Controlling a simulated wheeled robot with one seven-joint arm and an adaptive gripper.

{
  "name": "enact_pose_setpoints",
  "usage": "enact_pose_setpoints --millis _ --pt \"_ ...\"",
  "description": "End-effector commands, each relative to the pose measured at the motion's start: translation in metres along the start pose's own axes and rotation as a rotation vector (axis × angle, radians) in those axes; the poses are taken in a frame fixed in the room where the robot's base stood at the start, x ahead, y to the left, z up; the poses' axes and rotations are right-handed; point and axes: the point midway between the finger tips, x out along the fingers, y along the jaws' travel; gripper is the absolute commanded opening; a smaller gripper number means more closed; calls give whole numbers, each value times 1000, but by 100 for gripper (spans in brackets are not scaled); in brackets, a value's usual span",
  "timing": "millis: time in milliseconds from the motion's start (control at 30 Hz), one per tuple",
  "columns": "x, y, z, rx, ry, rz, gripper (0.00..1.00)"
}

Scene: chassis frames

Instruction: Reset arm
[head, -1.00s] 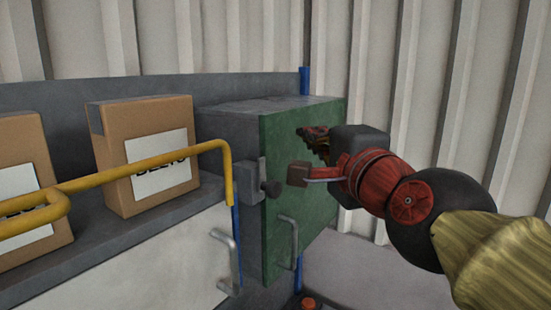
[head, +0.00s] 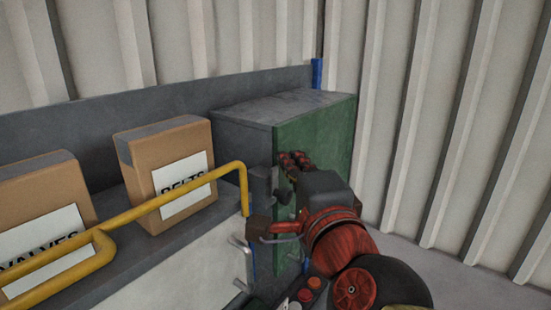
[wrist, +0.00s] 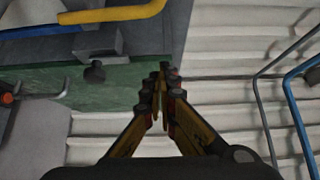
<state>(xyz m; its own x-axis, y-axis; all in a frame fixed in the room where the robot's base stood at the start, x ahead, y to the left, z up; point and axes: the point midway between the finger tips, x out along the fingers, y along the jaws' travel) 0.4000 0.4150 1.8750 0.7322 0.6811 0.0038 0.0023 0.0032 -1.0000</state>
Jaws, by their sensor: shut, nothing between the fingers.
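My gripper (head: 296,160) is in front of the green door (head: 335,125) of a grey cabinet (head: 285,107) in the head view. Its red and black fingers are partly hidden behind my wrist. In the wrist view my gripper (wrist: 162,76) has its yellow and black fingers brought together at the tips, with nothing held. The green door shows as a panel (wrist: 115,88) left of the fingertips, with a dark knob (wrist: 95,73) and a metal handle (wrist: 45,94). The door looks closed. I cannot tell whether the fingers touch it.
A yellow rail (head: 170,203) runs in front of a shelf with cardboard boxes, one marked BELTS (head: 170,170) and one marked VALVES (head: 45,220). Red and orange buttons (head: 308,290) sit low by the cabinet. A blue tube (wrist: 300,120) is right of my gripper. Floor at right looks clear.

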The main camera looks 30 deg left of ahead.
Motion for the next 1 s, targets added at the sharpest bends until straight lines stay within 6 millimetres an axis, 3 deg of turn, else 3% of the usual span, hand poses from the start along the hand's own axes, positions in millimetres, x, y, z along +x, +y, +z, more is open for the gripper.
enact_pose_setpoints --millis 300,667,767,867,1000 --pt "-10 0 26 1 -1 1 0" --pt "-12 9 24 -17 2 6 0" --pt "-16 32 12 -72 -1 21 0" --pt "-22 70 -7 -167 -10 53 0" --pt "-38 135 -37 -327 -26 125 0"
